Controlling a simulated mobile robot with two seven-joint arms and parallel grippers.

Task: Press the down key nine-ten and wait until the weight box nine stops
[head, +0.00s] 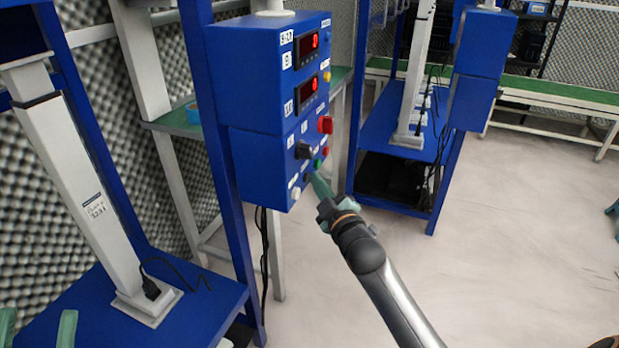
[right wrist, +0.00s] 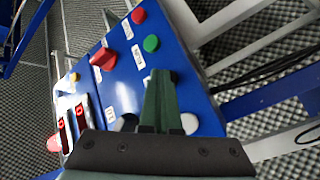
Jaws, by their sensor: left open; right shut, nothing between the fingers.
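The blue control box (head: 255,110) hangs on a blue post and carries two red displays, a black knob (head: 303,150), a red switch (head: 325,124), a green button (right wrist: 151,43), a red button (right wrist: 138,15) and a white button (right wrist: 189,123). Its labels are too small to read, so I cannot tell which key is down nine-ten. I cannot pick out weight box nine for sure. My right gripper (head: 320,185) is shut and empty, its tips at the lower part of the panel; contact is unclear. My left gripper (head: 38,318) is open at the bottom left, apart from the box.
A white column (head: 75,180) stands on a blue base plate (head: 200,290) at the left. A second blue frame (head: 400,130) stands behind at the right. A green-topped bench (head: 560,93) is at the back. The floor (head: 500,240) at the right is clear.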

